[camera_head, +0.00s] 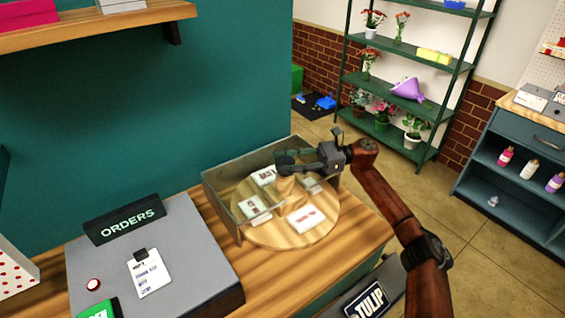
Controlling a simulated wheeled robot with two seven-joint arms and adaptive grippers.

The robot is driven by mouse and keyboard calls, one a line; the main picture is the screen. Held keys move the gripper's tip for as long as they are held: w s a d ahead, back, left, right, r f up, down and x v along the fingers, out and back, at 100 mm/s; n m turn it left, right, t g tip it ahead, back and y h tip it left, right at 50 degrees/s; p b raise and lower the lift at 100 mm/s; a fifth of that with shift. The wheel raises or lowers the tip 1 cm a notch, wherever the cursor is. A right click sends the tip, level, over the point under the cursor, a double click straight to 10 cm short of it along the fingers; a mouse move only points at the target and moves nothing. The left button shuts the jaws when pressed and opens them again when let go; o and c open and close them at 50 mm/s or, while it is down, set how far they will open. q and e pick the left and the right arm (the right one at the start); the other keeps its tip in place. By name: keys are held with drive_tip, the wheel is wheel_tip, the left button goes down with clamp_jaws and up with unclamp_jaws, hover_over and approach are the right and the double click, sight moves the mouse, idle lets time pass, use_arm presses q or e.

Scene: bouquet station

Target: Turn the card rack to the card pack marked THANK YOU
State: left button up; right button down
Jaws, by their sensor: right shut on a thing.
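The card rack (262,236) is a round wooden turntable with a central post (287,188), on the wooden counter. Several white card packs lie around the post. The front pack (306,219) bears red lettering too small to read surely. A left pack (257,209) and a back pack (264,177) have dark pictures; another pack (311,184) lies at the right, partly hidden. My right gripper (287,163) comes from the right and is shut at the top of the post, which its fingers partly hide. My left gripper is not in view.
A see-through guard (222,205) stands around the rack's back and left. A grey box (190,262) with an ORDERS sign (124,219) and an order slip (149,272) stands at the left. A TULIP sign (370,300) is below the counter's front edge. Green flower shelves stand behind.

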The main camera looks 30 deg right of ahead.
drive_tip(key=shift+r, duration=0.1)
drive_tip(key=c, duration=1.1)
unclamp_jaws()
drive_tip(key=shift+d, duration=0.1)
drive_tip(key=v, duration=1.2)
